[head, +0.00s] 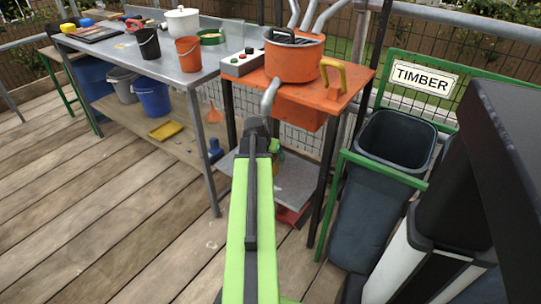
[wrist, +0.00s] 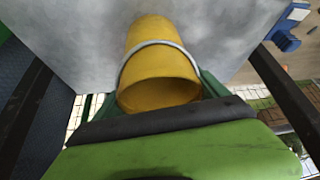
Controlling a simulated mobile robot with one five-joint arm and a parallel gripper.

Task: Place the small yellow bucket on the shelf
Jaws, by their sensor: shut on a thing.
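The small yellow bucket (wrist: 160,62) is in the middle of the wrist view, with its open mouth towards the camera and a grey handle across it. My gripper (wrist: 160,88) is shut on it, with dark green fingers on both sides. The grey shelf (wrist: 75,35) fills the picture behind the bucket. In the head view this shelf (head: 297,183) is the lower board of the orange-topped stand. I cannot tell whether the bucket touches it. In the head view my arm hides most of the gripper and the bucket.
The orange stand top (head: 345,92) holds an orange pot (head: 293,62) above the shelf. Dark stand legs (head: 328,180) flank the shelf. A grey workbench (head: 150,66) with buckets stands left. A timber bin (head: 395,140) stands right. The wooden deck at front left is clear.

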